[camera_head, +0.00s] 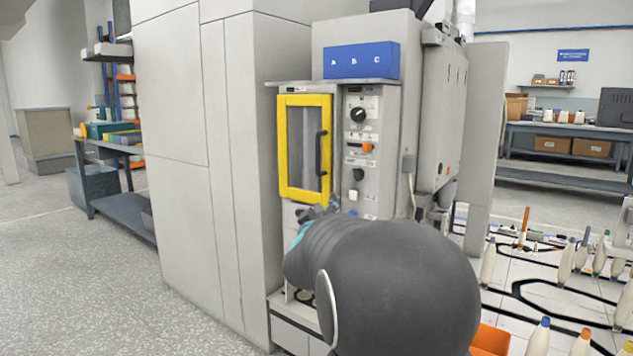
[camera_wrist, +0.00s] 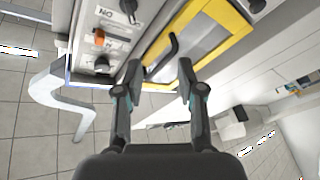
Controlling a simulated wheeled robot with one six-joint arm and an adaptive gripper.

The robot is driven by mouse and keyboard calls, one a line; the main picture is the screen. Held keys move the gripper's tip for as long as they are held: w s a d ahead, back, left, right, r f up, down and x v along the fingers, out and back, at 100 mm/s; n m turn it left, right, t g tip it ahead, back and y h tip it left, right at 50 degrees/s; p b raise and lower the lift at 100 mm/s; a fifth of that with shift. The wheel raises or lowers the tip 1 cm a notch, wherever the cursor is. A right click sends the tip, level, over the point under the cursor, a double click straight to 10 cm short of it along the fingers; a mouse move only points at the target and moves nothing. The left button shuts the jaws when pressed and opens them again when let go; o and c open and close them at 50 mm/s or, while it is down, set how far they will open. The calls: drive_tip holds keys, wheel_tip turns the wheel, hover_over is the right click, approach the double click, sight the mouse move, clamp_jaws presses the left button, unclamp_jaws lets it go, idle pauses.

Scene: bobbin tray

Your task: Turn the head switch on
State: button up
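The machine's grey control panel (camera_head: 375,185) stands to the right of a yellow-framed door (camera_head: 284,150). It carries an upper black knob (camera_head: 358,114), an orange switch (camera_head: 367,148) and a lower black knob (camera_head: 358,174). The labels are too small to tell which is the head switch. In the wrist view the upper knob (camera_wrist: 128,8), orange switch (camera_wrist: 99,36) and lower knob (camera_wrist: 101,64) lie up and left of my gripper (camera_wrist: 160,78). My gripper is open and empty, apart from the controls. In the head view my arm mostly hides it.
The door's black handle (camera_head: 321,153) sticks out left of the panel; it shows between and above my fingers in the wrist view (camera_wrist: 161,53). Bobbins (camera_head: 488,263) stand at right. The floor at left is clear.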

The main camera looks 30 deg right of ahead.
sight(355, 177)
drive_tip(key=w+d+r+h, duration=0.1)
drive_tip(key=w+d, duration=0.1)
drive_tip(key=d, duration=0.3)
drive_tip(key=w+d+r+g+h+p, duration=0.1)
drive_tip(key=w+d, duration=0.1)
drive_tip(key=d, duration=0.2)
drive_tip(key=w+d+r+m+g+h, duration=0.1)
drive_tip(key=w+d, duration=0.2)
drive_tip(key=d, duration=0.2)
drive_tip(key=shift+w+d+r, duration=0.1)
drive_tip(key=shift+d+r, duration=0.25)
drive_tip(key=shift+r, duration=0.05)
clamp_jaws()
